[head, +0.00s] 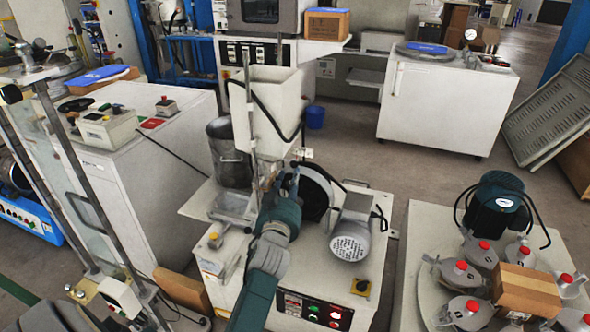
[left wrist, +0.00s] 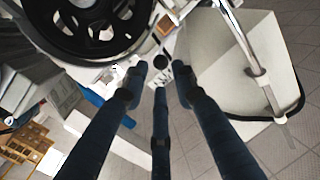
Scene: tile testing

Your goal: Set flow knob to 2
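A small dark round knob (left wrist: 160,62) shows in the left wrist view, beside a pale marked plate; I take it to be the flow knob, but its setting is too small to read. My left gripper (left wrist: 159,77) has its fingers spread, with the tips close below the knob in the picture. I cannot tell whether they touch it. In the head view my left gripper (head: 287,180) is over the machine (head: 232,262), between the white hopper (head: 266,112) and the black wheel (head: 318,190), and the knob cannot be made out there. My right gripper is out of view.
The wheel is large and close at upper left in the left wrist view, and the hopper (left wrist: 245,75) stands at right. A grey motor (head: 352,235) and a front panel with buttons (head: 313,309) are on the machine.

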